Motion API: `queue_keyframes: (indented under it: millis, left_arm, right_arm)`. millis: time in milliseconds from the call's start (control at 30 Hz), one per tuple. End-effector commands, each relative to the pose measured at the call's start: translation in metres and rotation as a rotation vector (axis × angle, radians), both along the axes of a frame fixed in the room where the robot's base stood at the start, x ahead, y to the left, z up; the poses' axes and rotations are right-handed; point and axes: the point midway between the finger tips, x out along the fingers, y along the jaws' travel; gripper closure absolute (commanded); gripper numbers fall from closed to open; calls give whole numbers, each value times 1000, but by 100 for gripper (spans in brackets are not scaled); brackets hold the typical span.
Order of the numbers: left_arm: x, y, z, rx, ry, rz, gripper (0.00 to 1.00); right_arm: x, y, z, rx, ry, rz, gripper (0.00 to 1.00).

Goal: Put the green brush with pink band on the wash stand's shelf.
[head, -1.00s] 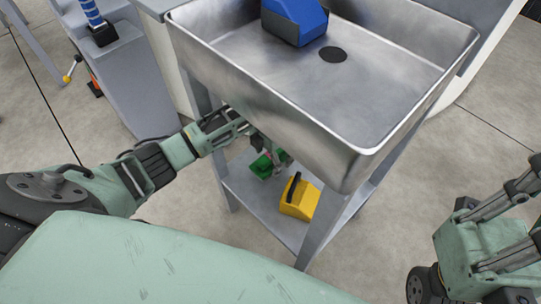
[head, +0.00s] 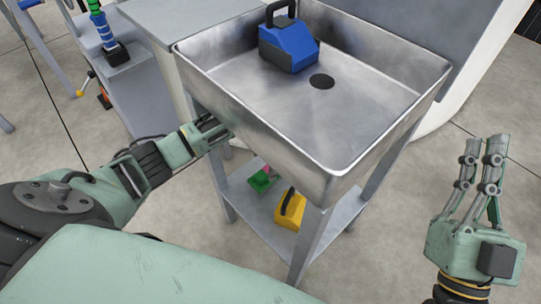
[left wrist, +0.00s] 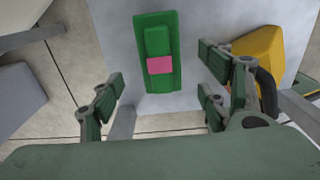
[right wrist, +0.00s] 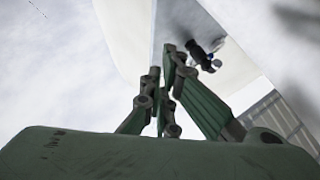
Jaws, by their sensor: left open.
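The green brush with the pink band (left wrist: 157,80) lies on the wash stand's lower shelf (head: 262,215), and its green base (head: 261,181) shows under the sink in the head view. In the left wrist view, my left gripper (left wrist: 160,105) is open and empty, its fingers apart and short of the brush. In the head view, my left gripper (head: 215,130) is at the left side of the sink, its fingertips partly hidden by the basin. My right gripper (head: 483,160) is raised at the right, away from the stand, its fingers close together with nothing visible between them.
A yellow brush with a black handle (head: 290,208) stands on the shelf beside the green one. The stand's legs and the basin edge bound the shelf opening. Bare floor lies right of the stand.

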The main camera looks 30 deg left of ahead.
Motion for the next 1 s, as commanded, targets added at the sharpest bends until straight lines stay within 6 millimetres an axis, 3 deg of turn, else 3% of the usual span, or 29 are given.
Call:
queue_keyframes:
  millis: [333, 1000]
  left_arm:
    - [2, 8, 14, 0, 0, 2, 31]
    - [2, 8, 14, 0, 0, 2, 31]
  right_arm:
    - [23, 1, -39, -63, 221, -12, 100]
    - [23, 1, -42, -66, 233, -12, 100]
